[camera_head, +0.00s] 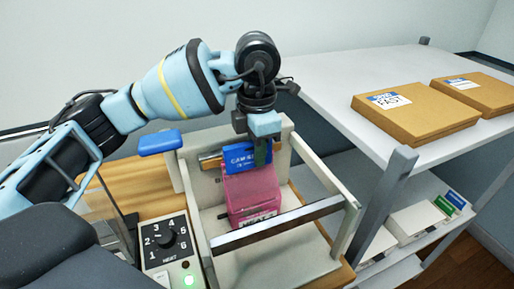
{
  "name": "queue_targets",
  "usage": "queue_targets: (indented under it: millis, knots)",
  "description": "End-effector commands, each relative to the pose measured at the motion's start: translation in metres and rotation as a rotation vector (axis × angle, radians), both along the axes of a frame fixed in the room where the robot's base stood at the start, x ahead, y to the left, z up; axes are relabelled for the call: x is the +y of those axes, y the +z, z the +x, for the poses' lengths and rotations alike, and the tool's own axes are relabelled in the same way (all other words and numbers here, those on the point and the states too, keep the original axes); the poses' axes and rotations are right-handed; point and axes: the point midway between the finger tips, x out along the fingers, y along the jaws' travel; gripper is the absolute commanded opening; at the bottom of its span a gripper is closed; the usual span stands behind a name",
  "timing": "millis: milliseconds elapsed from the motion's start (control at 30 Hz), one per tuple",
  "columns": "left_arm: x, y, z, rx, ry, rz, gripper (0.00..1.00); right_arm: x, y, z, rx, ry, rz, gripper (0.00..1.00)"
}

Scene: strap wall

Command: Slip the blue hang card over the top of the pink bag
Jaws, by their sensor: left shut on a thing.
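The pink bag (252,192) stands upright inside a pale open-fronted frame, with a white label low on its front. The blue hang card (240,159), with white lettering, is at the top of the bag. I cannot tell whether it sits over the bag's top edge or just in front of it. My left gripper (262,150) points down and is shut on the blue hang card at its right part; its fingers hide that part. My right gripper is not in view.
The frame has a metal bar (280,222) across its front and a blue lever pad (160,142) at left. A heat dial (167,240) with a lit green lamp is at front left. Brown boxes (415,110) lie on the white shelf at right.

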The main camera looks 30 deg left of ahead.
Motion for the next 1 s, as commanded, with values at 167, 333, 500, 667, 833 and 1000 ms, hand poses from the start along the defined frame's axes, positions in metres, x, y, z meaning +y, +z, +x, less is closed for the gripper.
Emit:
queue_targets:
  millis: [167,333,500,667,833,1000]
  knots:
    - [0.0002,-0.0026,-0.0001,0.001,0.000,0.000,0.00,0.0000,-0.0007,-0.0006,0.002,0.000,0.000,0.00]
    - [0.0003,-0.0046,-0.0002,0.001,0.001,0.000,0.00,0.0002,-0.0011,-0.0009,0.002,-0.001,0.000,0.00]
    - [0.0003,-0.0065,-0.0001,0.001,0.001,0.000,0.00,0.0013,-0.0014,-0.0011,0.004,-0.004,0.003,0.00]
    - [0.0004,-0.0084,-0.0002,0.003,0.001,0.000,0.00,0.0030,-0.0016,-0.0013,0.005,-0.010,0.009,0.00]
    - [0.0005,-0.0089,-0.0002,0.003,0.001,0.000,0.32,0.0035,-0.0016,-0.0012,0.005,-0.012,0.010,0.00]
    - [0.0016,-0.0089,0.0004,0.001,0.004,0.002,0.43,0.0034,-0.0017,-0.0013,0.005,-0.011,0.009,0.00]
